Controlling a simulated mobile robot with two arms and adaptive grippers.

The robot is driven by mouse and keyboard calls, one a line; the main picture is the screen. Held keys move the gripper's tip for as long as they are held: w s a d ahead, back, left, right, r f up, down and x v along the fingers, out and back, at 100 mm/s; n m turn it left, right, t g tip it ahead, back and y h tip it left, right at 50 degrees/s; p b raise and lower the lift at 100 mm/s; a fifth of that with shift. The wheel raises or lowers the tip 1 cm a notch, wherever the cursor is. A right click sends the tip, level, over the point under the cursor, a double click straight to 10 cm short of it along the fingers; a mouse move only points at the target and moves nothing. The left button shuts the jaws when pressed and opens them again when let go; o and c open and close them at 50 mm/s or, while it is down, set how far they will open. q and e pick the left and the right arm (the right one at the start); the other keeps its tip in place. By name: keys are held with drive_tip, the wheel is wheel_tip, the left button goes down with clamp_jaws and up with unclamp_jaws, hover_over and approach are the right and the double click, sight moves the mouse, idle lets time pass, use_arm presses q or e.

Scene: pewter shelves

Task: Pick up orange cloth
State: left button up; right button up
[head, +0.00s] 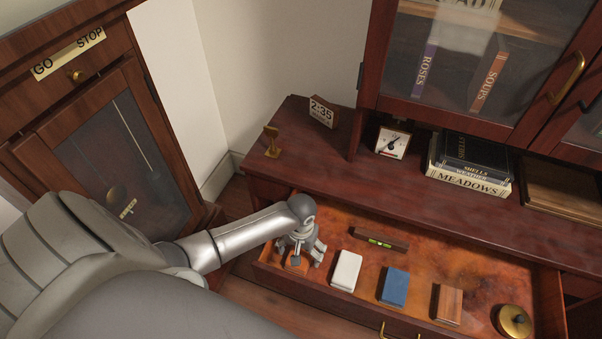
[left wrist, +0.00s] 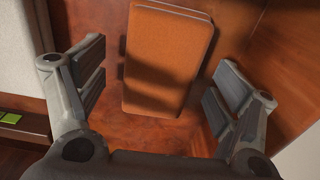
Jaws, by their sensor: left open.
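The orange cloth (left wrist: 168,58) is a folded, block-like bundle lying in the open drawer (head: 480,262). In the left wrist view it sits between the two spread fingers of my left gripper (left wrist: 160,95), with a gap on each side and a shadow across it. In the head view my left gripper (head: 300,246) points down over the drawer's left end and hides part of the orange cloth (head: 296,264). The gripper is open and holds nothing. My right gripper is not in view.
In the drawer, a white block (head: 346,270), a blue block (head: 393,286), a wooden block (head: 447,304) and a round brass tin (head: 514,321) lie to the right. A small level (head: 379,241) lies behind. The drawer's left wall is close to the gripper.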

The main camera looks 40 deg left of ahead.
use_arm(q)
drive_tip(key=shift+w+f, duration=0.1)
drive_tip(key=shift+f, duration=0.45)
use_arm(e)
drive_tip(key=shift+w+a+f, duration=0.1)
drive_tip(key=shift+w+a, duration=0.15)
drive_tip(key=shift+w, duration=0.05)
